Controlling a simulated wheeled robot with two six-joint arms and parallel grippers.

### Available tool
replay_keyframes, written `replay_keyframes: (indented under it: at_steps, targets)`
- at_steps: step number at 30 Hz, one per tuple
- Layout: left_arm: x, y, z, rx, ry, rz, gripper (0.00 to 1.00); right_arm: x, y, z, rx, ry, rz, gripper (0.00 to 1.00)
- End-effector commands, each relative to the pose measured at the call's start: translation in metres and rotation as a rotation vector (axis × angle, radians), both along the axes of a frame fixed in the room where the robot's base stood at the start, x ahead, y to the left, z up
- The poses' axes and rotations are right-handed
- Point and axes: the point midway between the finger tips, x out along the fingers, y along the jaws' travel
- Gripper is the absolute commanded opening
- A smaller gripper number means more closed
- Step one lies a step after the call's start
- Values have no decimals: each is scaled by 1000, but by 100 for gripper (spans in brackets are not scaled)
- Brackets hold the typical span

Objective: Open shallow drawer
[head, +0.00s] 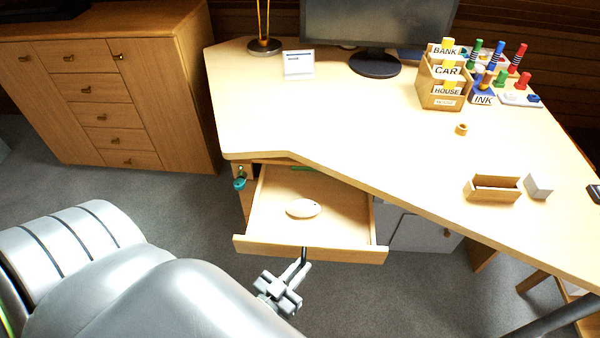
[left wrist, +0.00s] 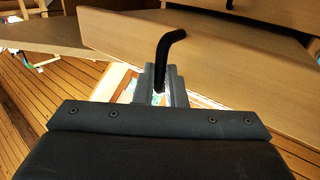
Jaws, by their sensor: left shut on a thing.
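The shallow drawer (head: 270,246) under the desk stands pulled out, and its inside shows in the head view. A white oval object (head: 303,208) lies in it, and a green item (head: 303,169) shows at its back. My left gripper (head: 297,273) is at the drawer's front, shut on the dark handle. In the left wrist view the black bent handle (left wrist: 170,45) runs from the wooden drawer front (left wrist: 230,55) down between the fingers of my left gripper (left wrist: 160,88). My right gripper is not in view.
The desk top (head: 330,120) overhangs the drawer. It bears a monitor (head: 380,25), a lamp base (head: 264,45), a labelled organiser (head: 445,85) and a small wooden box (head: 492,189). A key with a teal tag (head: 239,183) hangs left of the drawer. A wooden cabinet (head: 100,90) stands at left.

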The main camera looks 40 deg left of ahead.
Motion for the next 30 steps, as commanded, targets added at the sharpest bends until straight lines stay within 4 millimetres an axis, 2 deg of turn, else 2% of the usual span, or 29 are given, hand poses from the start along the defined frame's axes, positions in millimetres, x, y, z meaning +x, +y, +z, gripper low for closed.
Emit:
replay_keyframes:
  at_steps: [14, 15, 19, 30]
  targets:
    - [-4, -3, 0, 0, -1, 0, 0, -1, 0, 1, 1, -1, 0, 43]
    - [-4, -3, 0, 0, -1, 0, 16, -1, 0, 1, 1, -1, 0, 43]
    - [-4, -3, 0, 0, -1, 0, 33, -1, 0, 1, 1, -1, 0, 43]
    - [-4, -2, 0, 0, -1, 0, 33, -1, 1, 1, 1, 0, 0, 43]
